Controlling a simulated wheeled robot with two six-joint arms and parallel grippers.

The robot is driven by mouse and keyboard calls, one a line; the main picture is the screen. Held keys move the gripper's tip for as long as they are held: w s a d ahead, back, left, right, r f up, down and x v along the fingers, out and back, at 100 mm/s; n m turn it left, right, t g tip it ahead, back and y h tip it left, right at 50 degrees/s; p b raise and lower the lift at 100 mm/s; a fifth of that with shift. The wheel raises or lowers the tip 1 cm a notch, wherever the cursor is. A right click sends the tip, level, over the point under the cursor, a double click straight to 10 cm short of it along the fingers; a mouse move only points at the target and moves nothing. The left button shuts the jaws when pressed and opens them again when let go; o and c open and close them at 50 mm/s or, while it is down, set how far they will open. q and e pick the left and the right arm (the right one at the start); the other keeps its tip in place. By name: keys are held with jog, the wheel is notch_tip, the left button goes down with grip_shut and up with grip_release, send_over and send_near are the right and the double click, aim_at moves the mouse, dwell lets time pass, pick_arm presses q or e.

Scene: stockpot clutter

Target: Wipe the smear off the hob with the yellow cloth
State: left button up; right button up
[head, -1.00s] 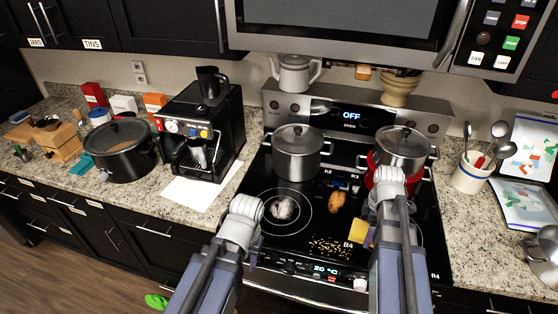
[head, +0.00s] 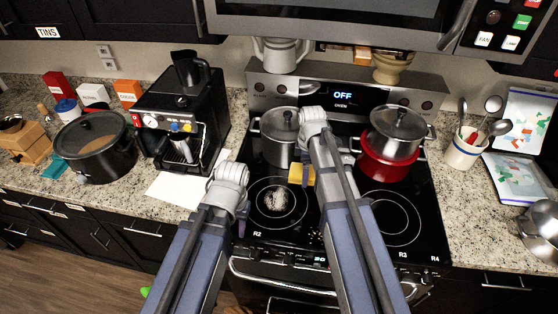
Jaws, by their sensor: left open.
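The yellow cloth (head: 301,174) is a small folded piece just under the wrist of my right arm, above the hob (head: 345,215). It moves with my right gripper (head: 300,163), whose fingers are mostly hidden by the wrist. A whitish smear (head: 275,200) lies inside the front left ring of the hob, below and left of the cloth. My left gripper (head: 241,222) is open and empty, at the hob's left front edge, left of the smear. My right arm hides the middle of the hob.
A steel pot (head: 277,140) stands on the back left of the hob, close to my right wrist. A coffee machine (head: 178,120) stands left. The front right ring is clear.

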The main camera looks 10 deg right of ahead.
jog(key=w+a+r+n, duration=0.1)
jog(key=w+a, duration=0.2)
jog(key=a, duration=0.5)
jog(key=shift+w+a+p, duration=0.15)
jog(key=shift+a+p, duration=0.1)
jog(key=shift+p, duration=0.15)
